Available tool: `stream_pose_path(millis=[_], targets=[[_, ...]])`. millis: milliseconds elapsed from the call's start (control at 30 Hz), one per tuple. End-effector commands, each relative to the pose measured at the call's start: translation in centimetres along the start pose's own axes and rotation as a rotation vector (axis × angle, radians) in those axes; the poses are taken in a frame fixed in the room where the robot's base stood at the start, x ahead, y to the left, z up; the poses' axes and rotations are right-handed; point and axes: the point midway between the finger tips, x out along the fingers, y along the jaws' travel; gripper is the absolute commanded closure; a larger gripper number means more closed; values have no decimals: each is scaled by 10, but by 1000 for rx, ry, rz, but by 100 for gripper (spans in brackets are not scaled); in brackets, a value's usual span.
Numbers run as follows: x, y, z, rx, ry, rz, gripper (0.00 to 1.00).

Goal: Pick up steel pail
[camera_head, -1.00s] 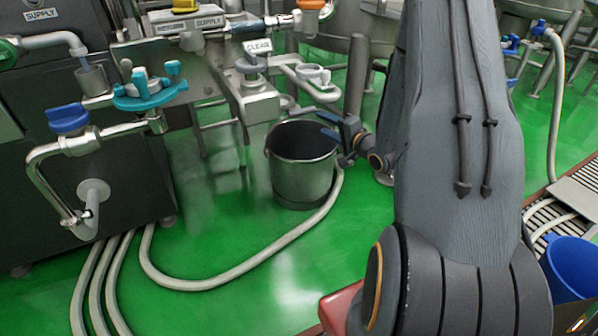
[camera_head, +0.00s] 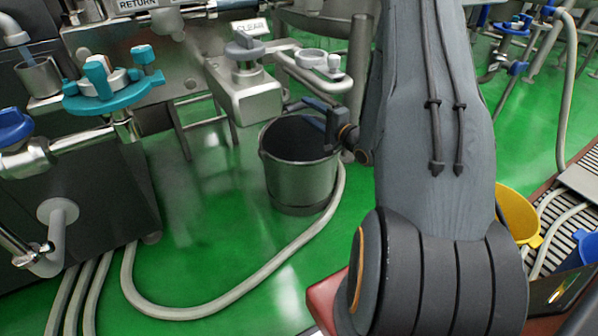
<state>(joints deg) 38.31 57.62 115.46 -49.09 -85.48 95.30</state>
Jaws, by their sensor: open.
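The steel pail (camera_head: 300,180) stands upright on the green floor in the middle of the head camera view, below the steel machine. Its dark open mouth faces up. My gripper (camera_head: 322,112) is open at the pail's right rear rim, with its dark fingers over or beside the rim. I cannot tell whether they touch it. The gripper's base is partly hidden behind my arm.
A pale hose (camera_head: 250,285) curves on the floor around the pail's front and right. A teal valve (camera_head: 108,85) and a steel block (camera_head: 243,90) jut out at left and above. A yellow bucket (camera_head: 514,212) stands at right by a drain grate.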

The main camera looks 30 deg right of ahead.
Motion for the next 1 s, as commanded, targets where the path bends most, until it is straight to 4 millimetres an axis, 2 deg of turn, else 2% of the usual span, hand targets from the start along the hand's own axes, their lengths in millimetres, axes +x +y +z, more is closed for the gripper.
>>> stream_pose_path(millis=[167, 433, 700, 767, 967, 1000], targets=[[14, 2, 0, -2, -2, -2, 58], [47, 4, -1, -3, -2, -1, 58], [50, 2, -2, 0, 1, 0, 58], [50, 2, -2, 0, 1, 0, 66], [50, 2, -2, 0, 1, 0, 100], [50, 2, -2, 0, 1, 0, 100]])
